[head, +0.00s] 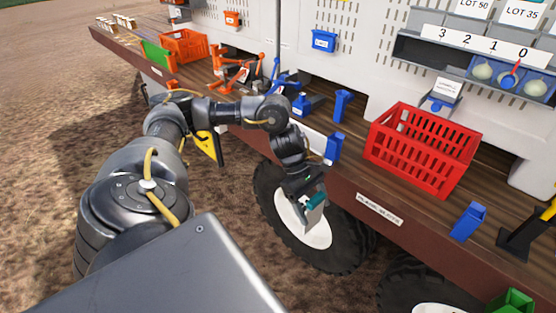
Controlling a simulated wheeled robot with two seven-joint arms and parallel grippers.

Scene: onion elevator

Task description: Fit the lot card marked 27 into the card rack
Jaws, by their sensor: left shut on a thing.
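My left gripper (309,216) points down in front of the plank deck's front edge, with a wheel behind it. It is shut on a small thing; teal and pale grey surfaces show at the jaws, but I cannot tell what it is. Cards reading LOT 50 (474,6) and LOT 35 (521,13) stand in grey holders at the upper right, which may be the card rack. I cannot read a 27 on any card. A white card or panel with small print (447,89) sits on a grey-blue stand behind the red crate. My right gripper is not in view.
A red crate (426,150) stands on the deck (372,206), right of my left gripper. Blue holders (334,147) and (468,221) sit along the deck's edge. Orange and blue items stand farther left.

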